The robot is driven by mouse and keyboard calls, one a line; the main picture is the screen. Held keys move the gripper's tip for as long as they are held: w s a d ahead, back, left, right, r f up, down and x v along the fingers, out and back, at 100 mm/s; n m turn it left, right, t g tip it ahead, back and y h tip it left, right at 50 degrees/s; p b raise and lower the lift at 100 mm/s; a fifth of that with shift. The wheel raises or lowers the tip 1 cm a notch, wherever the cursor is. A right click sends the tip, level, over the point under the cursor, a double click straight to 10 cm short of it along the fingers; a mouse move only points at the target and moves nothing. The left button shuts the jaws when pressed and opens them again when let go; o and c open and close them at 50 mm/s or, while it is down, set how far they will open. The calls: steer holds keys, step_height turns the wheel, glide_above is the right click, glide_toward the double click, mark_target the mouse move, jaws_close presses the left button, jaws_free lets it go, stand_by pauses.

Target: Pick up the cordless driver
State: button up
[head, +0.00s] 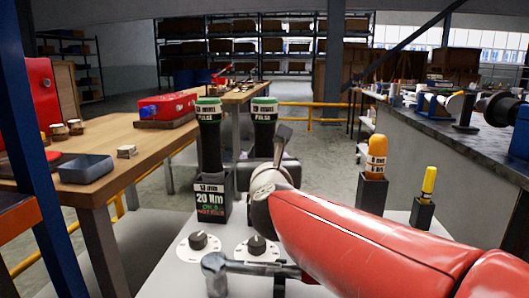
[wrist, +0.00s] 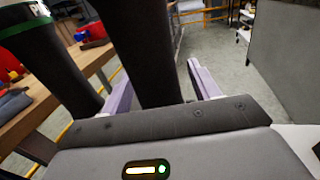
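Two dark upright tools with green-and-white caps marked PULSE stand side by side: a left one (head: 209,130) and a right one (head: 264,125). They look like the cordless drivers; I cannot tell which one the task means. The left one stands in a black holder (head: 212,203) labelled 20 Nm. My gripper (head: 268,172) is at the lower part of the right one, which hides its base. In the wrist view my gripper (wrist: 157,70) is open, its two fingers on either side of a dark shaft (wrist: 145,40), with gaps visible. The other dark tool (wrist: 40,55) is just left.
An orange-handled tool (head: 376,155) and a yellow-handled tool (head: 428,180) stand in holders at right. Two white dials (head: 198,243) and a silver-headed tool (head: 216,268) are in front. A wooden bench (head: 110,175) is left, a grey-topped bench (head: 450,120) right.

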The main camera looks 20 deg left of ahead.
steer(key=shift+r, duration=0.1)
jaws_close()
step_height(320, 180, up, 13)
steer(key=p, duration=0.6)
steer(key=shift+r, duration=2.5)
steer(key=c, duration=0.7)
jaws_free()
jaws_close()
steer(key=shift+f, duration=0.1)
